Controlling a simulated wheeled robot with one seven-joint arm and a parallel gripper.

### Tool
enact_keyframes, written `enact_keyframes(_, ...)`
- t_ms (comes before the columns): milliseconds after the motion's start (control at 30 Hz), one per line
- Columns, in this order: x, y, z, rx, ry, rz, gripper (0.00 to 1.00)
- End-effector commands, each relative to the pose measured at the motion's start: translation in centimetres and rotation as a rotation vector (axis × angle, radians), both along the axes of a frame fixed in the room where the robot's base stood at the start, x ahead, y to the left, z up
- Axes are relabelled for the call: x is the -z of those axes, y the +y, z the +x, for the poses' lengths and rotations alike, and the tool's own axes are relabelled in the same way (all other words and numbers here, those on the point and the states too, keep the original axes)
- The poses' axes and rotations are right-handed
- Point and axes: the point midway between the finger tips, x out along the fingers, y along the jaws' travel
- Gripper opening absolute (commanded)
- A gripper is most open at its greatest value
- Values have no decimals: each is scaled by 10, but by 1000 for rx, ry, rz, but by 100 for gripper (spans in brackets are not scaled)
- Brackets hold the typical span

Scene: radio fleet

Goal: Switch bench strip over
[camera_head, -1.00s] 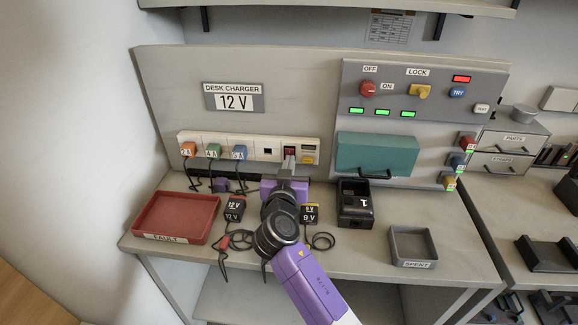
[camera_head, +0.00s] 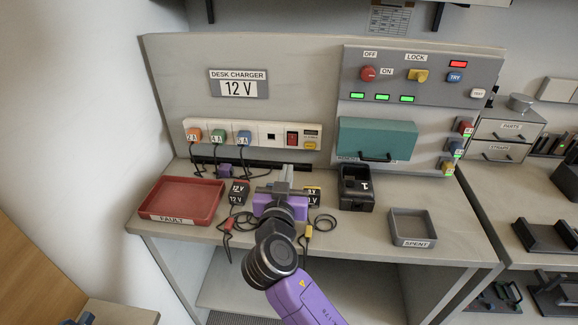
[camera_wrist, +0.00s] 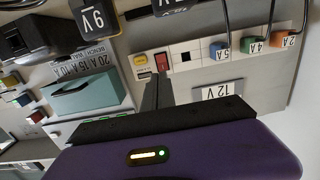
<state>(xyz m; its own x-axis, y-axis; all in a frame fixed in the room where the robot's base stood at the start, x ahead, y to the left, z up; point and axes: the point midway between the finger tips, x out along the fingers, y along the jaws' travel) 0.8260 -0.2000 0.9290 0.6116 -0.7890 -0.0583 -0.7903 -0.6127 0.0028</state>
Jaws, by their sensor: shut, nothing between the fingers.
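The white bench strip (camera_head: 223,132) runs along the foot of the grey back panel, under the "DESK CHARGER 12 V" sign. It carries orange, green and blue plugs at left, a dark socket, a red rocker switch (camera_head: 292,139) and a yellow button (camera_head: 310,145) at right. My gripper (camera_head: 287,172) is shut and empty, below and in front of the red switch, apart from it. In the wrist view the strip (camera_wrist: 200,50) appears upside down, with the red switch (camera_wrist: 162,62) just beyond my fingertips. I cannot tell which way the rocker is tilted.
Black 12 V (camera_head: 238,193) and 9 V (camera_head: 313,195) blocks with cables lie on either side of my gripper. A red FAULT tray (camera_head: 147,210) is at left. A black charger (camera_head: 356,187) and grey SPENT tray (camera_head: 397,238) are at right. A teal box (camera_head: 376,139) juts out above.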

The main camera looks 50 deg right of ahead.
Motion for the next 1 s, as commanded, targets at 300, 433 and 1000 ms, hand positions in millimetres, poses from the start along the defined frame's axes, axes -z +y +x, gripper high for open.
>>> enact_keyframes(300, -1, 18, -14, 0, 0, 0, 0)
enact_keyframes(433, -2, 18, -14, 1, 0, 0, 0)
enact_keyframes(1000, -5, 23, -6, -40, 35, -46, 0)
